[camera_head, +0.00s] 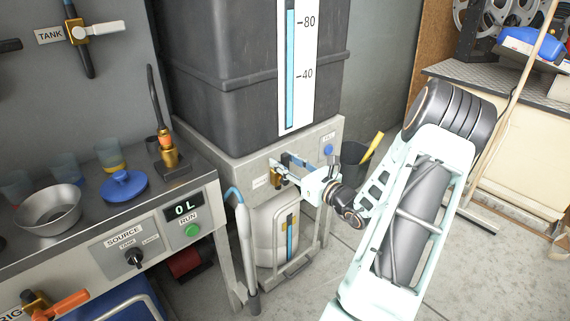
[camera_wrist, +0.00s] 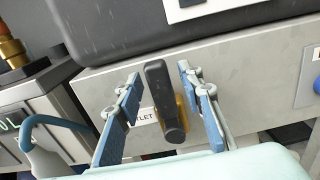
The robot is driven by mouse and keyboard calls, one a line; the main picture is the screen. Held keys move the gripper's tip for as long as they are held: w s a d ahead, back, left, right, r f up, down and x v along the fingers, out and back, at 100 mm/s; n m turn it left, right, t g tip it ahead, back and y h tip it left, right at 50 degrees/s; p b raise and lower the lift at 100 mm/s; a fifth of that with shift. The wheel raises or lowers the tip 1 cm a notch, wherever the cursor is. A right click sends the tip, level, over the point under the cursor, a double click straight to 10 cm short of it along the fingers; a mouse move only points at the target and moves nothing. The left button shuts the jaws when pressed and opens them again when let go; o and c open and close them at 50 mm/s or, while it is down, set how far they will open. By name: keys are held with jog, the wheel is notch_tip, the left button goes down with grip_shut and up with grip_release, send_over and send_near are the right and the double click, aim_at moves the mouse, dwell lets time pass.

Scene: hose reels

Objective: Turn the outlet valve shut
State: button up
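The outlet valve has a black lever (camera_wrist: 161,95) and a brass body (camera_wrist: 182,112) on the front of the grey frame under the tank. The lever runs nearly upright in the wrist view, leaning slightly. A label ending in "LET" is partly hidden behind my left finger. My gripper (camera_wrist: 159,77) is open, with one blue-padded finger on each side of the lever and a visible gap on both sides. In the head view the brass valve body (camera_head: 276,173) shows just left of my gripper (camera_head: 288,168), whose fingers partly cover the valve.
The dark tank (camera_head: 220,110) with a level gauge (camera_head: 297,75) stands above the valve. A white container (camera_head: 272,228) is below it. A bench (camera_head: 215,187) with a display reading 0 L and a grey-blue hose (camera_head: 243,235) are on the left. A dark bucket (camera_head: 353,160) stands behind my arm.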

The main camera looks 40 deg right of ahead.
grip_shut()
